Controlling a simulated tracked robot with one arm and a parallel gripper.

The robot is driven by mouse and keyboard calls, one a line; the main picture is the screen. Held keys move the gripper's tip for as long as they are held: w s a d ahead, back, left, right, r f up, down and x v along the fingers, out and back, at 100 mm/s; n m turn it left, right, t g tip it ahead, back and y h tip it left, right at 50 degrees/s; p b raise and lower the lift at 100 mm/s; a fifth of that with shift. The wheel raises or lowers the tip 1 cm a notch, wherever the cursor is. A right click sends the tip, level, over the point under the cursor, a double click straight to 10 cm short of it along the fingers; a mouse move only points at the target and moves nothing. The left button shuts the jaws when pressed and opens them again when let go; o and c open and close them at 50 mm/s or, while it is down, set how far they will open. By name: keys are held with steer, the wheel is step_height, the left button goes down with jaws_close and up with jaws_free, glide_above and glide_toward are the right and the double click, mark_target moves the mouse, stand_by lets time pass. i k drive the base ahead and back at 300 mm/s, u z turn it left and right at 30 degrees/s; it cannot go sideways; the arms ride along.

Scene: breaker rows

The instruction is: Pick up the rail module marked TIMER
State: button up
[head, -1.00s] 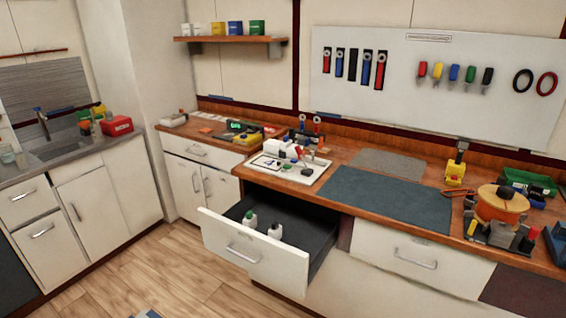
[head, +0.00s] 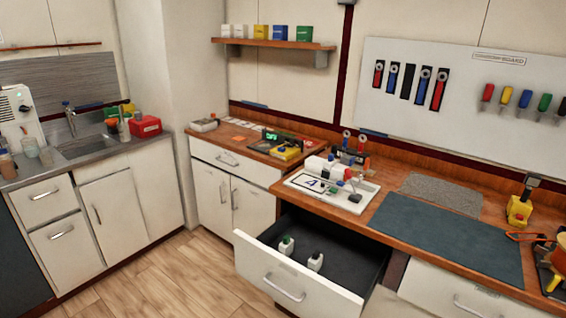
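No label reading TIMER is legible from here, and I cannot tell which object is that rail module. A white tray (head: 300,183) on the wooden worktop holds a white block (head: 318,165) and several small parts, too small to identify. Behind it stands a dark rack (head: 352,156) with two round-topped red and blue tools. On the lower counter to the left, a dark device with a green display (head: 271,135) stands beside a yellow item (head: 286,153). My gripper is not in view.
The open drawer (head: 290,288) juts out below the worktop. A dark mat (head: 445,235) and a grey mat (head: 442,194) lie bare right of the tray. A yellow tool (head: 520,208) stands farther right. Wooden floor (head: 180,275) is clear at front left.

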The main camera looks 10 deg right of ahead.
mark_target(331, 162)
steer(key=z, duration=0.05)
steer(key=i, duration=1.15)
steer(key=z, duration=0.45)
